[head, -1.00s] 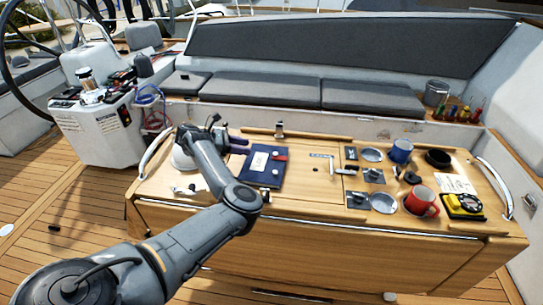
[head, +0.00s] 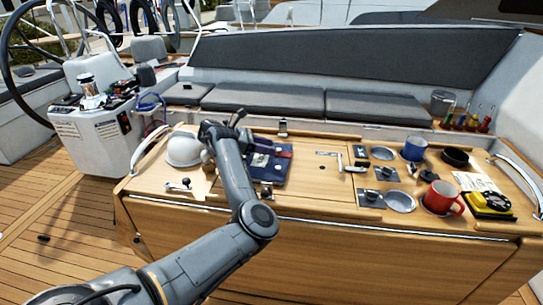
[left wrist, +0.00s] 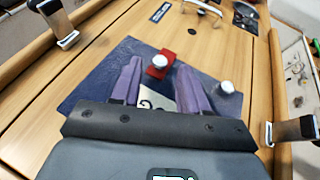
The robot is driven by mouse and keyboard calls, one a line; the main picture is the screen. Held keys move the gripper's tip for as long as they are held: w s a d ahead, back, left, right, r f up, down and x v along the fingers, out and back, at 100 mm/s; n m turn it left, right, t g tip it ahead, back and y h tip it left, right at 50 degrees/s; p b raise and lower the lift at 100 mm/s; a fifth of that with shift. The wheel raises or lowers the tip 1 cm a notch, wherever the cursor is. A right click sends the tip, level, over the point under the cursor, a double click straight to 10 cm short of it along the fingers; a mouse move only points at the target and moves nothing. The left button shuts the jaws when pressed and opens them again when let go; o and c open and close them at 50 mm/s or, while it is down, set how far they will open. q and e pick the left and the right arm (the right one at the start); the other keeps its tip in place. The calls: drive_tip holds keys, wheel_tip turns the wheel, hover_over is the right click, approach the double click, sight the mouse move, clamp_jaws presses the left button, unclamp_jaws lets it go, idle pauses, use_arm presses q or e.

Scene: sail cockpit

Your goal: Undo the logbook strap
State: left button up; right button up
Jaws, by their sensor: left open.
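The dark blue logbook (head: 276,178) lies on the wooden cockpit table. In the left wrist view the logbook (left wrist: 100,74) carries a red strap tab (left wrist: 158,68) with a white knob (left wrist: 168,54). A second white knob (left wrist: 226,87) sits on the cover to the right. My left gripper (head: 282,150) reaches over the logbook from the left. In the left wrist view its purple fingers are open, with the red tab showing between and just beyond the tips of the left gripper (left wrist: 159,66). Contact cannot be told. The gripper hides part of the cover and a pale label.
A white domed object (head: 183,149) stands left of the logbook by my arm. To the right are a folding handle (head: 355,168), a blue mug (head: 414,149), a red mug (head: 443,199) and a yellow-black device (head: 490,203). The table between logbook and handle is clear.

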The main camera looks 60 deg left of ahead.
use_arm(q)
drive_tip(key=shift+x, duration=1.05)
drive_tip(key=shift+r, duration=0.1)
clamp_jaws()
